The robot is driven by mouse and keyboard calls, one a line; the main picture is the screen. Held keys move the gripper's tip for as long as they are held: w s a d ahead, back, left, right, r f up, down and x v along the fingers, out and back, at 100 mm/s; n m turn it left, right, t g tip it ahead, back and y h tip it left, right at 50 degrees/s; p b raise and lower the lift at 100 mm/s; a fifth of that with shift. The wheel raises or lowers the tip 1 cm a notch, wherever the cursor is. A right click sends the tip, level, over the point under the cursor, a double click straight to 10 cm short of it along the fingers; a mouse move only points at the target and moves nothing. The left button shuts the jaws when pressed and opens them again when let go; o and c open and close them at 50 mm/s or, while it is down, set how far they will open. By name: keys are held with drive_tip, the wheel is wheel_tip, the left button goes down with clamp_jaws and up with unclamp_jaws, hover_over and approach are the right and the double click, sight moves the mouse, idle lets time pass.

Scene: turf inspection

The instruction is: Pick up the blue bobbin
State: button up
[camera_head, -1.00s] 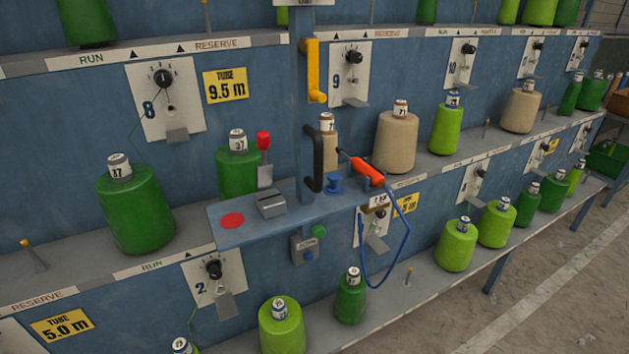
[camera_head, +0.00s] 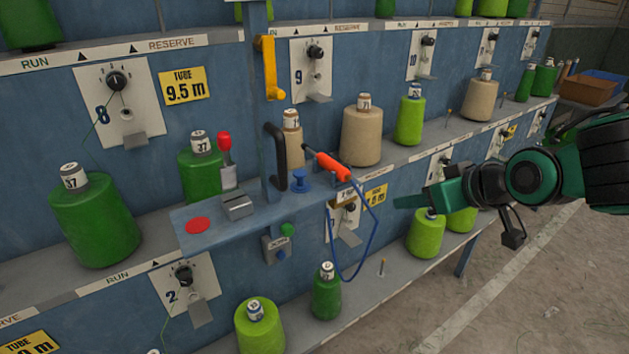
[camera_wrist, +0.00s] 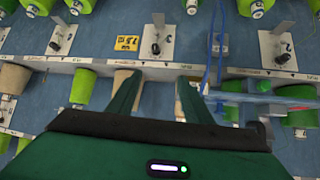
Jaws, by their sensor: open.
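The blue bobbin (camera_head: 300,181) is a small spool with flanged ends. It stands upright on the small blue-grey shelf (camera_head: 215,240) that juts from the rack, just right of the black handle and below the orange tool. My gripper (camera_head: 412,201) is at the right in the head view, well to the right of the bobbin and apart from it. In the wrist view my gripper (camera_wrist: 158,84) shows two spread green fingers with nothing held between them.
An orange-red tool (camera_head: 333,167) with a looping blue cable (camera_head: 345,276) lies close beside the bobbin. A black handle (camera_head: 276,158), a grey block (camera_head: 238,207) and a red disc (camera_head: 198,225) are on or by the shelf. Yarn cones (camera_head: 362,137) line the rack. Floor is open at right.

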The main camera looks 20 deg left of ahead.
sight(305, 175)
drive_tip(key=a+r+n+y, duration=0.1)
drive_tip(key=a, duration=0.6)
drive_tip(key=s+a+r+n+y, duration=0.1)
drive_tip(key=a+y, duration=0.1)
drive_tip(key=a, duration=0.4)
drive_tip(key=a+r+n+y, duration=0.1)
drive_tip(key=a+y, duration=0.1)
drive_tip(key=a, duration=0.5)
drive_tip(key=shift+s+a+n+g, duration=0.25)
drive_tip(key=shift+a+n+g, duration=0.05)
drive_tip(key=shift+a, duration=0.05)
drive_tip(key=shift+f+x, duration=0.1)
drive_tip(key=shift+x, duration=1.4)
drive_tip(key=shift+f+x, duration=0.15)
drive_tip(key=shift+x, duration=1.3)
drive_tip(key=c, duration=1.1)
